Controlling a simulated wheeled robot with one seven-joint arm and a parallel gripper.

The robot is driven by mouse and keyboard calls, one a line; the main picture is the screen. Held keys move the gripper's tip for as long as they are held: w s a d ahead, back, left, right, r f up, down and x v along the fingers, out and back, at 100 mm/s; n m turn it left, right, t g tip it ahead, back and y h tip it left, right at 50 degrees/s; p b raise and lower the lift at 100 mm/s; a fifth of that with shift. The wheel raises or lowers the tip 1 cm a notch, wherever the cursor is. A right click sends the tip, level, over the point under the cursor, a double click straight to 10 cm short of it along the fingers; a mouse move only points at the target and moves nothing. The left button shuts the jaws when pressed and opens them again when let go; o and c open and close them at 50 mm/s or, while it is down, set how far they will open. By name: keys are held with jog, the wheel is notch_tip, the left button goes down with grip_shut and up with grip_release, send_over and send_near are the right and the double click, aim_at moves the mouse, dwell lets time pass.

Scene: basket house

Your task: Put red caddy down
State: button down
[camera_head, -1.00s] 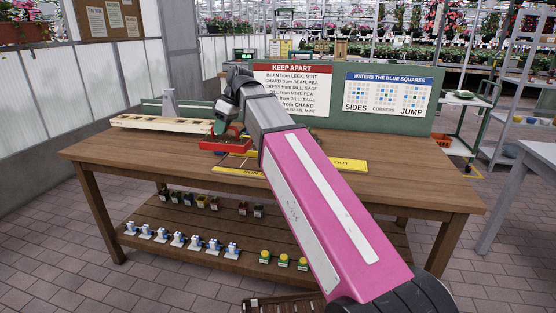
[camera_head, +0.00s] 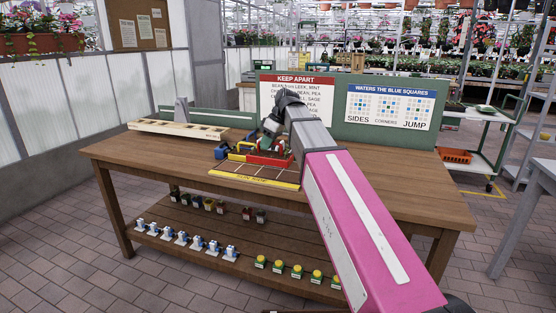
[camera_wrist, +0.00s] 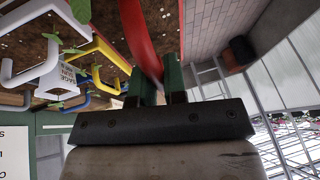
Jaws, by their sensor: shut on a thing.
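My gripper (camera_head: 271,132) is shut on the handle of the red caddy (camera_head: 268,161). In the wrist view, the green fingers (camera_wrist: 156,86) close around the red handle (camera_wrist: 142,42). In the head view the red caddy is at the back of a brown gridded board (camera_head: 252,171) with a yellow front edge, right of a yellow caddy (camera_head: 238,157). I cannot tell whether the red caddy's base touches the board. A blue caddy (camera_head: 221,152) is at the left. My arm hides part of the board's right side.
In the wrist view, yellow (camera_wrist: 100,47), blue (camera_wrist: 80,10) and white (camera_wrist: 22,62) handles stand close to the red one. A pale wooden tray (camera_head: 178,130) lies at the table's back left. A green sign panel (camera_head: 390,138) stands behind. The table's right side (camera_head: 410,190) is clear.

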aim_at(277, 156)
jog(key=w+d+f, duration=0.2)
jog(key=d, duration=0.1)
jog(key=shift+w+d+f, duration=0.2)
jog(key=shift+d+f, duration=0.05)
jog(key=shift+d, duration=0.05)
jog(key=shift+f, duration=2.05)
jog(key=c, duration=1.2)
grip_release()
jog(key=shift+f, duration=0.1)
jog(key=shift+o, duration=0.2)
jog(key=v, duration=1.2)
